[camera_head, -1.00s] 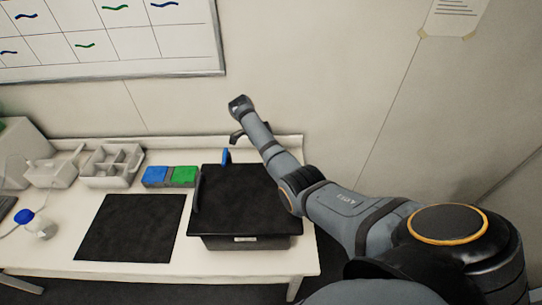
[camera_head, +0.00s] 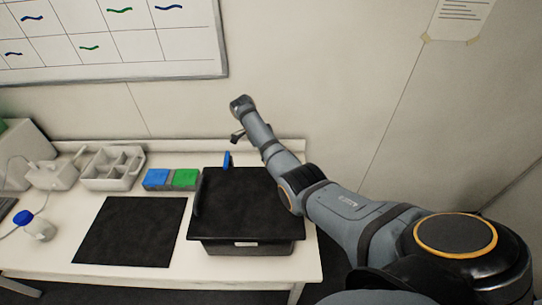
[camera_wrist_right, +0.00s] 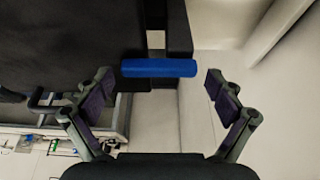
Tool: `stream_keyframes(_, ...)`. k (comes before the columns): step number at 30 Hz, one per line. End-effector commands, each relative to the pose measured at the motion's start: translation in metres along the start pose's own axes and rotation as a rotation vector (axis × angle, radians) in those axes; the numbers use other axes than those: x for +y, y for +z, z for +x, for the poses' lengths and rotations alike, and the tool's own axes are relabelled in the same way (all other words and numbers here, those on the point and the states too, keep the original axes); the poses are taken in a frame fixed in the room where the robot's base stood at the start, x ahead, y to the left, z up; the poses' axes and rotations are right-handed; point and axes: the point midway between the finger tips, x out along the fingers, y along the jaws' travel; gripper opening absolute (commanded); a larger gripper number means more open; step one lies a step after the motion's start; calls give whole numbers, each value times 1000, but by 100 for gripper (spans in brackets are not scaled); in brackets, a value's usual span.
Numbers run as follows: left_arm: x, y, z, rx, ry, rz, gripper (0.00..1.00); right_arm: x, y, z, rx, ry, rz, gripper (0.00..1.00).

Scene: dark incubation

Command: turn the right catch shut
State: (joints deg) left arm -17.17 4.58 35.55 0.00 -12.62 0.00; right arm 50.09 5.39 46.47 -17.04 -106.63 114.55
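A black lidded box (camera_head: 250,205) stands on the table with its lid down. A blue catch (camera_head: 227,160) stands up at the lid's far edge. In the right wrist view the blue catch (camera_wrist_right: 158,68) is a bar lying across the picture beside the dark box edge. My right gripper (camera_wrist_right: 159,78) is open, with one finger on each side of the bar and gaps at both ends. In the head view my right gripper (camera_head: 238,136) is small and partly hidden, just behind and above the catch. My left gripper is not in view.
A black mat (camera_head: 130,231) lies left of the box. Blue (camera_head: 157,178) and green (camera_head: 186,178) blocks sit behind the mat, beside a grey divided tray (camera_head: 112,168). The wall rises close behind the table.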

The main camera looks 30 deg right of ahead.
Motion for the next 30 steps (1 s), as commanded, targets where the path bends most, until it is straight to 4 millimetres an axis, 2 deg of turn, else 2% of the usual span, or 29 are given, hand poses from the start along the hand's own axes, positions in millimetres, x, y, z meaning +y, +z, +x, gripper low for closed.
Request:
stream_keyframes(11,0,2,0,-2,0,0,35,1,0,-1,1,2,-2,100)
stream_keyframes(14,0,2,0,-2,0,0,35,0,1,-14,-1,-1,-2,100)
stream_keyframes(21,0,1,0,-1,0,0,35,0,1,-59,-1,0,-1,100)
stream_keyframes(25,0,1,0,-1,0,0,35,0,1,-72,1,2,-2,100)
stream_keyframes(30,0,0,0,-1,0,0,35,0,0,-74,2,2,-2,100)
